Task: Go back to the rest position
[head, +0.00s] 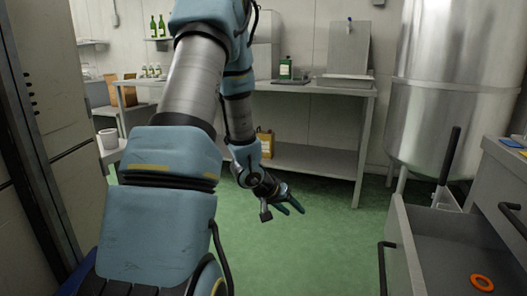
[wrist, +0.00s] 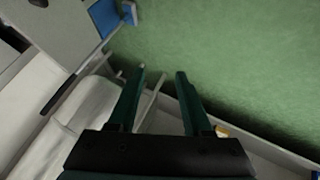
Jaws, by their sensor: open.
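My gripper (head: 290,207) hangs at the end of my blue and grey arm, in the middle of the head view, over the green floor. In the wrist view my gripper (wrist: 160,75) shows two dark green fingers spread apart with nothing between them. The fingers touch nothing that I can see. The arm reaches forward and down, in front of the steel table (head: 315,88).
An open drawer (head: 440,222) holding an orange ring (head: 482,283) juts in at the lower right. A large steel tank (head: 445,90) stands behind it. The floor (head: 300,245) ahead is clear.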

